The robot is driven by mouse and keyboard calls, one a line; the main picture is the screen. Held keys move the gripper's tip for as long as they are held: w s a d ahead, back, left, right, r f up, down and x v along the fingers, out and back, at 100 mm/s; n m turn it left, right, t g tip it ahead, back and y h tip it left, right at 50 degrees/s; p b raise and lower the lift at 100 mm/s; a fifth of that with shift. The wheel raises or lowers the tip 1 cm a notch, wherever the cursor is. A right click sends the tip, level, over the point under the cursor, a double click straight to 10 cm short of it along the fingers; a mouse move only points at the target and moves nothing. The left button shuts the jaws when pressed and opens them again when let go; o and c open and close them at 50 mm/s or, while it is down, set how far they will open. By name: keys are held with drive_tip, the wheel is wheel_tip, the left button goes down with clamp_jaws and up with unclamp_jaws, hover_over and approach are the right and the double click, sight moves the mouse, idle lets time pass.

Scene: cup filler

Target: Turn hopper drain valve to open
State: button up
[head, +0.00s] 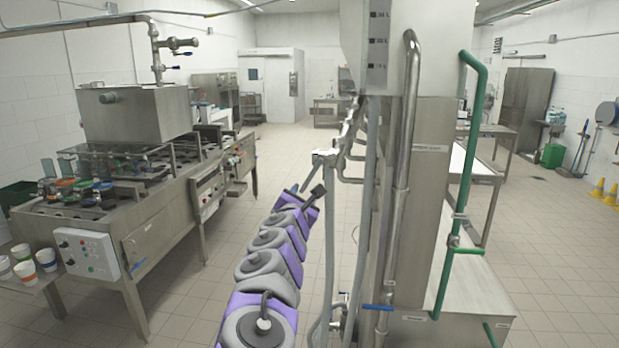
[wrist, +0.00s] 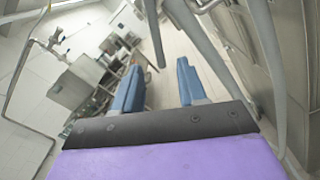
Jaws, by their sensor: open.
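A tall steel hopper (head: 377,45) with litre marks stands right of centre in the head view, with pipes running down from it. A valve with a blue handle (head: 378,307) sits low on the pipes, and one with a green handle (head: 468,251) is on the green pipe. I cannot tell which one is the drain valve. My gripper (head: 308,190) is at the far end of my purple and grey arm, left of the pipes. In the wrist view its blue fingers (wrist: 160,86) are spread apart with nothing between them. It touches no valve that I can see.
Grey pipes (wrist: 265,75) pass close to the right of my gripper in the wrist view. The cup filler machine (head: 150,215) stands at the left, with a steel box (head: 135,113) on top. Paper cups (head: 25,270) stand at its near left. The tiled floor (head: 290,150) beyond is clear.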

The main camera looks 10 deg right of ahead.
sight(307, 183)
drive_tip(key=x, duration=0.2)
drive_tip(key=a+x, duration=0.1)
drive_tip(key=x, duration=0.1)
drive_tip(key=shift+w+d+f, duration=0.1)
drive_tip(key=shift+w, duration=0.2)
drive_tip(key=shift+w+d, duration=0.7)
drive_tip(key=shift+w, duration=0.3)
drive_tip(key=shift+w+d, duration=0.1)
drive_tip(key=shift+w, duration=0.55)
drive_tip(key=shift+w+d, duration=0.25)
drive_tip(key=shift+w, duration=0.35)
drive_tip(key=shift+w+p, duration=0.3)
drive_tip(key=shift+w, duration=0.5)
drive_tip(key=shift+w+d, duration=0.45)
drive_tip(key=shift+w, duration=0.15)
clamp_jaws()
